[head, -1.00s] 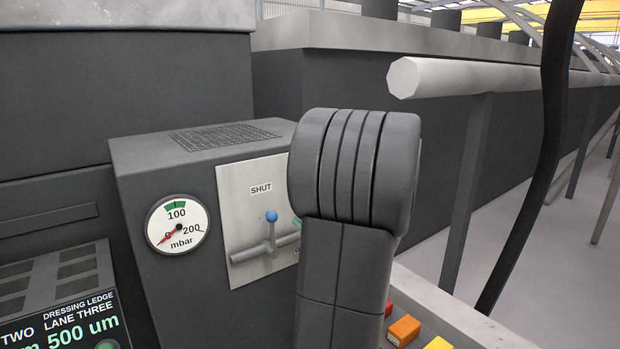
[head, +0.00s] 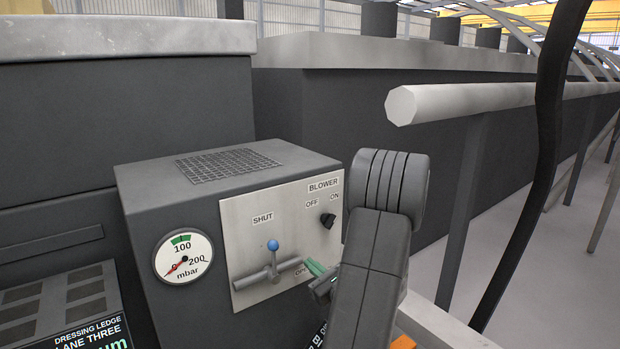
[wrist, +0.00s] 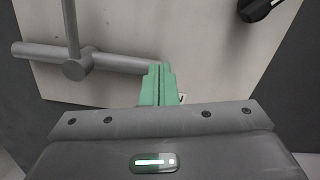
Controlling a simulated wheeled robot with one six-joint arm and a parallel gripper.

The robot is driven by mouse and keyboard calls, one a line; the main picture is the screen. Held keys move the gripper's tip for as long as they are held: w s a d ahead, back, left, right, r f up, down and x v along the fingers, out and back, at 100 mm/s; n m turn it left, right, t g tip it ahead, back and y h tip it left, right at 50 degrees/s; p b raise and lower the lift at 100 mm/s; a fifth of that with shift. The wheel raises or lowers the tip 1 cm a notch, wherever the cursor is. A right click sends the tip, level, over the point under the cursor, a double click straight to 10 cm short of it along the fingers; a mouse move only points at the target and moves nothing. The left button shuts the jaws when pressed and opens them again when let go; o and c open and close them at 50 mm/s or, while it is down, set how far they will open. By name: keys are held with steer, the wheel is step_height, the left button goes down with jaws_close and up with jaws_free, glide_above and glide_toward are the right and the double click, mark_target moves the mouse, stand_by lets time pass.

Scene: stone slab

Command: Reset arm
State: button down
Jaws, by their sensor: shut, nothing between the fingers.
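My gripper (head: 316,269) is at the lower right of the metal valve panel (head: 240,215) in the head view. Its green fingers (wrist: 158,88) are together with nothing between them in the wrist view. They are near the right end of the valve's grey pipe (head: 288,266); I cannot tell whether they touch it. The valve lever (head: 272,259) stands upright with its blue ball (head: 273,244) below the word SHUT. A black blower knob (head: 327,220) sits below OFF and ON, and also shows in the wrist view (wrist: 258,8). My gripper partly hides the OPEN label.
A pressure gauge (head: 183,257) on the grey box has its red needle near 0. A lane display (head: 88,338) is at lower left. A pale rail (head: 470,100) and a black hose (head: 548,120) are at right. An orange block (head: 403,343) shows at the bottom.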

steer(key=shift+f+m+p, duration=0.7)
steer(key=shift+f+m, duration=0.25)
steer(key=shift+m, duration=0.25)
